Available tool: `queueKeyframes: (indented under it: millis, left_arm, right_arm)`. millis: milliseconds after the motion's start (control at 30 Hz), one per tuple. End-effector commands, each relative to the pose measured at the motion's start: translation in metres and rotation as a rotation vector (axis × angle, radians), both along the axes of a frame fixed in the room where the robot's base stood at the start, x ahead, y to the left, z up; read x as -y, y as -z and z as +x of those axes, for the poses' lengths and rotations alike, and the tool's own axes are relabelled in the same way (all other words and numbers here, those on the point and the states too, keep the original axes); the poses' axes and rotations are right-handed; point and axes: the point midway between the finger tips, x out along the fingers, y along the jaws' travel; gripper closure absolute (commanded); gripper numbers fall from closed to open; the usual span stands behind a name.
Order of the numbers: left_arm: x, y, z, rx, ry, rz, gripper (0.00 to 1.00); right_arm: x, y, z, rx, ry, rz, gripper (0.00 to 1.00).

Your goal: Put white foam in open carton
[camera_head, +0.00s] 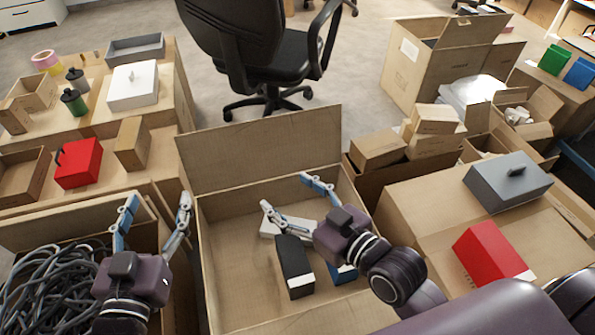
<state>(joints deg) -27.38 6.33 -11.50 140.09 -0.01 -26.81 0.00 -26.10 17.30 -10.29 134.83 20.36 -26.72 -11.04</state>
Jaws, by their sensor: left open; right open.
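The open carton (222,262) stands in the middle front with its back flap up. A white block (297,224), which looks like the white foam, lies inside it, partly hidden by my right gripper. My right gripper (286,191) is open over the carton, its fingers spread beside and behind the white block; I cannot tell whether they touch it. My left gripper (157,202) is open and empty, left of the open carton, above the edge of a carton of cables.
A black box (294,268) and a partly hidden blue item (343,273) lie in the open carton. Grey cables (45,290) fill the left carton. A grey case (507,182) and a red box (492,252) sit on the right carton. An office chair (265,60) stands behind.

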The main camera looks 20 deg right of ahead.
Motion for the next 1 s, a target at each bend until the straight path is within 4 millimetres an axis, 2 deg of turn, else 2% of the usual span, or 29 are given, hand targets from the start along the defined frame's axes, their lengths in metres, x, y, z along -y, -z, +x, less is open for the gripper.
queueKeyframes:
  millis: [100,300,1000]
  left_arm:
    - [0.000,0.000,0.000,0.000,0.000,0.000,0.36]
    - [0.000,0.000,0.000,0.000,0.000,0.000,0.36]
    - [0.000,0.001,0.001,0.000,0.001,0.002,0.36]
  right_arm:
    - [0.004,-0.027,0.004,0.046,0.093,0.036,0.33]
    - [0.015,-0.052,0.007,0.090,0.186,0.061,0.33]
    - [0.017,-0.055,0.008,0.096,0.199,0.061,0.33]
